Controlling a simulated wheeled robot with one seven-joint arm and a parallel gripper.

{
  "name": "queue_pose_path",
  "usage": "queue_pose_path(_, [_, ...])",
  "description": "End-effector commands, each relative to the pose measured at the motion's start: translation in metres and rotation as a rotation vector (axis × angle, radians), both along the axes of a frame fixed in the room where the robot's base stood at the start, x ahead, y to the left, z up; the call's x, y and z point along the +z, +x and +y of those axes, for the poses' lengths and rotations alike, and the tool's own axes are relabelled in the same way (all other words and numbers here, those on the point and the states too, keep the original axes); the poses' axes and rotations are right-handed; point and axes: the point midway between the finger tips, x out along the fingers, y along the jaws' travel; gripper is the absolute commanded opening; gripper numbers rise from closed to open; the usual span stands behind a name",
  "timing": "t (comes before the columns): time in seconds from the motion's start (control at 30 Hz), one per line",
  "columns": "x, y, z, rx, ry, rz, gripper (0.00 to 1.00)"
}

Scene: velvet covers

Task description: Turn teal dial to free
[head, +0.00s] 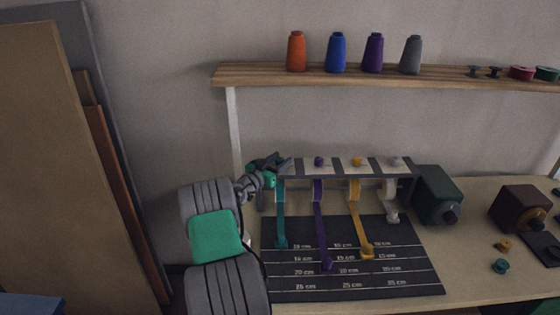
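A rack with a striped dark and pale top (338,167) stands on the table. My gripper (272,163) is at that left end, above the teal strap. The teal dial is hidden or cannot be told apart from my gripper there. The fingers are too small and dark to show whether they are open or touching the dial.
A dark measuring mat (350,285) lies under the straps. A purple strap (319,230) and a yellow strap (357,220) hang beside the teal one. A dark green box (436,192) stands right of the rack. A shelf (440,76) with spools runs above. Boards (75,150) lean at left.

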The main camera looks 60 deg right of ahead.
Motion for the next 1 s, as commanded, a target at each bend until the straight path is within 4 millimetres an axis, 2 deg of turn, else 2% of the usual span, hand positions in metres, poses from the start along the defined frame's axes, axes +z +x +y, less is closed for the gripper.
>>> queue_pose_path(0.07, [0.0, -0.0003, 0.0, -0.001, 0.0, 0.0, 0.36])
queue_pose_path(0.5, [0.0001, -0.0005, -0.0001, -0.001, 0.0, 0.0, 0.0])
queue_pose_path(1.0, [0.0004, -0.0011, -0.0014, 0.062, 0.001, 0.003, 0.0])
